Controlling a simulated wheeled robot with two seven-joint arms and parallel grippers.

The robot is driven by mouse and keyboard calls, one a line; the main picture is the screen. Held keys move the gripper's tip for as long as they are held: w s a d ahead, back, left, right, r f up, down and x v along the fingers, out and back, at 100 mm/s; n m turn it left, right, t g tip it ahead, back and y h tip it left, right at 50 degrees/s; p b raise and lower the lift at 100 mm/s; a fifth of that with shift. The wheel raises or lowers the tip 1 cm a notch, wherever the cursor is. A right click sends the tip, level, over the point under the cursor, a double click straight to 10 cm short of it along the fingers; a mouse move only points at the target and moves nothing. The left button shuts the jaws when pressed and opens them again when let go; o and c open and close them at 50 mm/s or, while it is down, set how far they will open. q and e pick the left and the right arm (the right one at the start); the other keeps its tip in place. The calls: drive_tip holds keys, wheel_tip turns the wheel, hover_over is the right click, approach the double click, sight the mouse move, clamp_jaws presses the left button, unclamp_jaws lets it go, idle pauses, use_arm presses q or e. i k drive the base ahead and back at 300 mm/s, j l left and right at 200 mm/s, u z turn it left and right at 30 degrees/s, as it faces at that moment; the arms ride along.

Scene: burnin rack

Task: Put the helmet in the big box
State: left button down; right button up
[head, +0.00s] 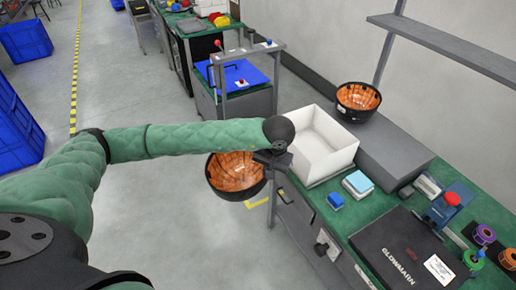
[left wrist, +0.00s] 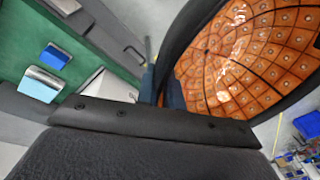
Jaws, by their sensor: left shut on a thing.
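A black helmet with an orange quilted lining (head: 236,172) hangs open side up off the near-left edge of the green workbench. My left gripper (head: 274,158) is shut on its rim. In the left wrist view the helmet lining (left wrist: 240,60) fills the upper right, with its rim between the fingers (left wrist: 162,90). The big white box (head: 333,160) stands open on the bench just right of my gripper. It looks empty, though part of its inside is hidden. A second similar helmet (head: 358,98) sits on a grey block behind the box. My right gripper is not in view.
The grey block (head: 385,150) borders the box on the right. Blue and light-blue small boxes (head: 357,183), a black case (head: 405,255), a red-topped tool (head: 450,205) and tape rolls lie nearer on the bench. A shelf (head: 450,45) overhangs the right.

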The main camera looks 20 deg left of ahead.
sight(309, 154)
drive_tip(key=j+u, duration=0.1)
drive_tip(key=u, duration=0.75)
drive_tip(key=j+u, duration=0.1)
drive_tip(key=u, duration=0.35)
drive_tip(key=i+u, duration=0.1)
drive_tip(key=u, duration=0.35)
drive_tip(key=i+j+u, duration=0.1)
drive_tip(key=u, duration=0.25)
drive_tip(key=i+j+u, duration=0.1)
drive_tip(key=u, duration=0.25)
drive_tip(key=i+u, duration=0.15)
drive_tip(key=u, duration=0.25)
drive_tip(key=i+j+z, duration=0.15)
drive_tip(key=i, duration=0.15)
drive_tip(key=i+z, duration=0.2)
drive_tip(key=z, duration=0.45)
drive_tip(key=i+j+z, duration=0.1)
drive_tip(key=z, duration=0.4)
drive_tip(key=i+j+z, duration=0.1)
drive_tip(key=z, duration=0.35)
drive_tip(key=j+z, duration=0.1)
drive_tip(key=z, duration=0.35)
drive_tip(key=i+j+z, duration=0.1)
drive_tip(key=z, duration=0.35)
drive_tip(key=j+z, duration=0.1)
drive_tip(key=z, duration=0.4)
drive_tip(key=j+z, duration=0.1)
drive_tip(key=z, duration=0.35)
drive_tip(key=j+z, duration=0.1)
drive_tip(key=z, duration=0.35)
